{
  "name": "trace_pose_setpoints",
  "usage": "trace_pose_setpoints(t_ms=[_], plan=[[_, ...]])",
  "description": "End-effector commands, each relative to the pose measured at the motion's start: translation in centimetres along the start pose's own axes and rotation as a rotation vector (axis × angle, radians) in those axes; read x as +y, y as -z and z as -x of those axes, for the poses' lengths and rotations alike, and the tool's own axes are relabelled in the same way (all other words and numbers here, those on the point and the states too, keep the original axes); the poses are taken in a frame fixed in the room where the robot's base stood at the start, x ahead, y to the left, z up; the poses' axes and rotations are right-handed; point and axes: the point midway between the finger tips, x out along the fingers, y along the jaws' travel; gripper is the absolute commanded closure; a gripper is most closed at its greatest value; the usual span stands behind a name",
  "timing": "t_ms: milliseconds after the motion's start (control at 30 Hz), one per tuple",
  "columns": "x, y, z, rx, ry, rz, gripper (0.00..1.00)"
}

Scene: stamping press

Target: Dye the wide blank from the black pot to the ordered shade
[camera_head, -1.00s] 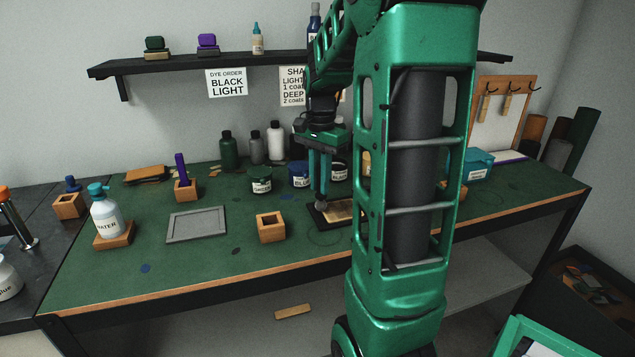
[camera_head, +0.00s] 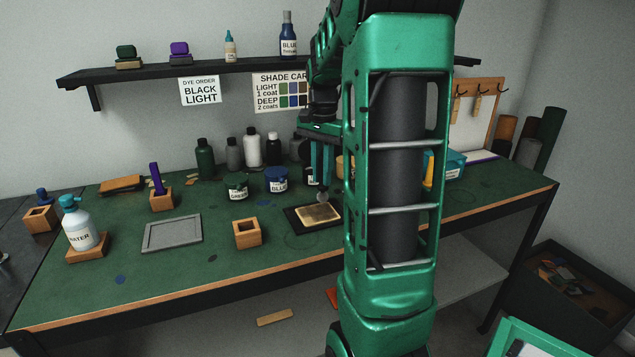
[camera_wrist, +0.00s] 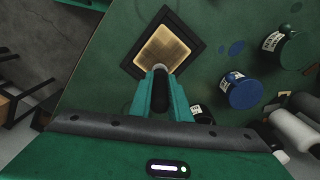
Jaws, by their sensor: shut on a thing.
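My gripper (camera_head: 321,168) is shut on a dark-handled dauber (camera_wrist: 160,95) with a pale fuzzy tip. In the head view the gripper hangs over the back of the black tray (camera_head: 293,222). The wide blank (camera_head: 318,214), a tan rectangle, lies flat on that tray. In the wrist view the blank (camera_wrist: 165,52) lies just beyond the dauber tip; I cannot tell whether they touch. A dark pot (camera_head: 311,180), apparently the black one, stands behind the gripper, partly hidden. The order card (camera_head: 200,91) reads BLACK LIGHT. The shade card (camera_head: 281,91) gives LIGHT 1 coat, DEEP 2 coats.
The green pot (camera_head: 236,187) and blue pot (camera_head: 276,180) stand left of the gripper, with several bottles behind. An empty wooden block (camera_head: 247,233) and a grey frame (camera_head: 172,233) lie nearer. A water bottle (camera_head: 80,226) stands far left. My arm hides the table's right part.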

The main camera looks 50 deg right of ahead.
Motion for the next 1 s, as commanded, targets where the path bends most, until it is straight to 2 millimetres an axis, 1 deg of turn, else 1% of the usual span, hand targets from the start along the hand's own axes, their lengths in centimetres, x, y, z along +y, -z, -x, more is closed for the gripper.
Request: trace_pose_setpoints(t_ms=[300, 533, 700, 1000], plan=[[-0.1, -0.1, 3.0, 0.002, 0.002, 0.002, 1.0], [-0.2, -0.2, 4.9, 0.001, 0.001, 0.003, 1.0], [-0.2, -0.3, 5.4, -0.001, -0.001, 0.004, 1.0], [-0.2, -0.3, 5.4, 0.0, 0.0, 0.004, 1.0]])
